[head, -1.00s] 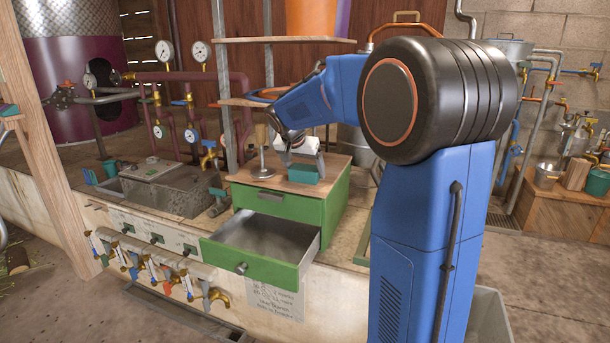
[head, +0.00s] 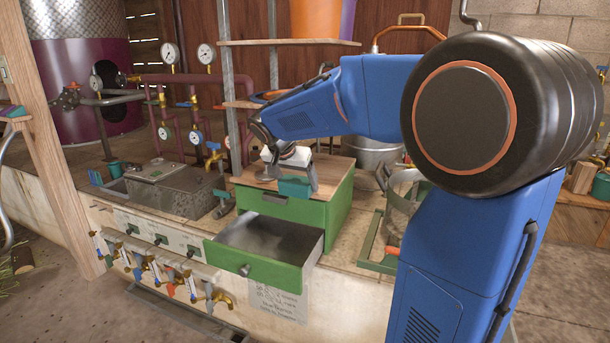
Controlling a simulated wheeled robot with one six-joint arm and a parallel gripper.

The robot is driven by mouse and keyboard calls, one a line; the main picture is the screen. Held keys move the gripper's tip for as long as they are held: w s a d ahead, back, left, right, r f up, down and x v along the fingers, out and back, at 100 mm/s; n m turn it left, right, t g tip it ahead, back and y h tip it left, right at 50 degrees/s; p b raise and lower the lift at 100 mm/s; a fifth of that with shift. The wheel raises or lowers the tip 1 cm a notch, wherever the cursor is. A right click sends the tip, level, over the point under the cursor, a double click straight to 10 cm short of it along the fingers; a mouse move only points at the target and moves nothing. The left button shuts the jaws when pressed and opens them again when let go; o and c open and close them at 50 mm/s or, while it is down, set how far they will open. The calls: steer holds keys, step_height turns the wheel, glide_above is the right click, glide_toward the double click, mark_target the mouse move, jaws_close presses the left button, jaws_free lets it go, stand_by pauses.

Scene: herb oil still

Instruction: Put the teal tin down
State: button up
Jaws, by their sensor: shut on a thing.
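The teal tin (head: 294,187) is a small block-shaped piece at the front of the wooden top (head: 325,173) of a green drawer cabinet (head: 341,205). My gripper (head: 292,176) is shut on it, with the fingers on either side, reaching in from above and behind. The tin is at or just above the wooden top; I cannot tell if it touches. A grey metal-based object (head: 264,174) stands to its left, partly hidden by my gripper.
The cabinet's lower drawer (head: 262,252) is pulled open and looks empty. A stone basin (head: 177,190) lies to the left. A metal pot (head: 372,153) and a cylindrical metal vessel (head: 402,200) stand to the right. Wooden shelves hang above.

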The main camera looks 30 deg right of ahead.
steer(key=s+a, duration=0.1)
steer(key=a, duration=0.1)
steer(key=s+a, duration=0.1)
steer(key=s, duration=0.1)
steer(key=s+a, duration=0.1)
steer(key=a, duration=0.1)
steer(key=shift+s+a, duration=0.25)
steer(key=shift+a, duration=0.1)
steer(key=shift+s+a, duration=0.15)
steer(key=shift+a, duration=0.1)
steer(key=shift+a+f, duration=0.2)
steer(key=shift+f, duration=0.05)
glide_above(269, 254)
steer(key=s+a, duration=0.2)
step_height(269, 254, down, 12)
steer(key=f, duration=0.5)
steer(key=shift+w+f, duration=0.25)
steer(key=shift+w, duration=0.05)
steer(key=shift+f, duration=2.1)
steer(key=shift+f, duration=0.15)
steer(key=o, duration=1.3)
